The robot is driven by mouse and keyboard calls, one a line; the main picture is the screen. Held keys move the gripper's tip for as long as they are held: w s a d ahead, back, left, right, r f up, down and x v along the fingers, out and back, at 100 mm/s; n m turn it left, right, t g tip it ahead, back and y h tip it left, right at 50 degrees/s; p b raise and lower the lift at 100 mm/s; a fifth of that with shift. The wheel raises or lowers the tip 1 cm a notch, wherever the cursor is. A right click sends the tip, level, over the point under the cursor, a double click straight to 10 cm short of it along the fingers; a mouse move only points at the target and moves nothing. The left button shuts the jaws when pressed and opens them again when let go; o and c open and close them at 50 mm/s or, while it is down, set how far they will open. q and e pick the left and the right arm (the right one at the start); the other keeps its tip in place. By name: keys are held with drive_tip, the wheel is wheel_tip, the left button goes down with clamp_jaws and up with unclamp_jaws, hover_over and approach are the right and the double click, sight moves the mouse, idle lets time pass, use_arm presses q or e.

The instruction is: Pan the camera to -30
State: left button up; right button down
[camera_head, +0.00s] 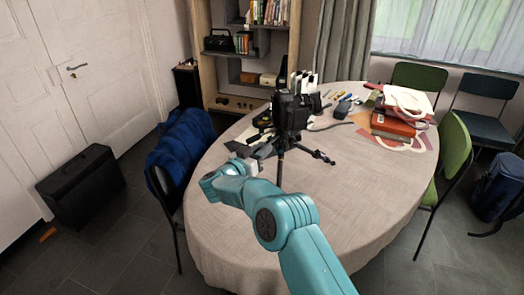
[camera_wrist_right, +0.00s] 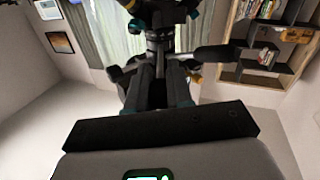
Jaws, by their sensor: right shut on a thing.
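A black camera (camera_head: 292,108) sits on a small tripod (camera_head: 281,165) that stands on the round table, its legs spread. My right gripper (camera_head: 262,152), on the teal arm, is at the near left side of the tripod head, just below the camera. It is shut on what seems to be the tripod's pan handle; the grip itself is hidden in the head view. In the right wrist view, the dark gripper fingers (camera_wrist_right: 161,88) point at the tripod head (camera_wrist_right: 160,35), and a dark lever (camera_wrist_right: 217,53) sticks out to the right. My left gripper is not in view.
The table (camera_head: 350,210) has a cloth and is clear at the front right. Red books (camera_head: 392,125) with a white headset lie at the back right, with small tools (camera_head: 342,105) behind the tripod. A chair with a blue jacket (camera_head: 182,145) stands close at the left.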

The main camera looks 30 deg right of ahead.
drive_tip(key=shift+r, duration=0.1)
idle(0.3)
drive_tip(key=c, duration=1)
unclamp_jaws()
drive_tip(key=shift+s+d, duration=0.1)
drive_tip(key=shift+a, duration=0.2)
drive_tip(key=b+v, duration=0.2)
drive_tip(key=v, duration=1.4)
drive_tip(key=shift+a, duration=0.1)
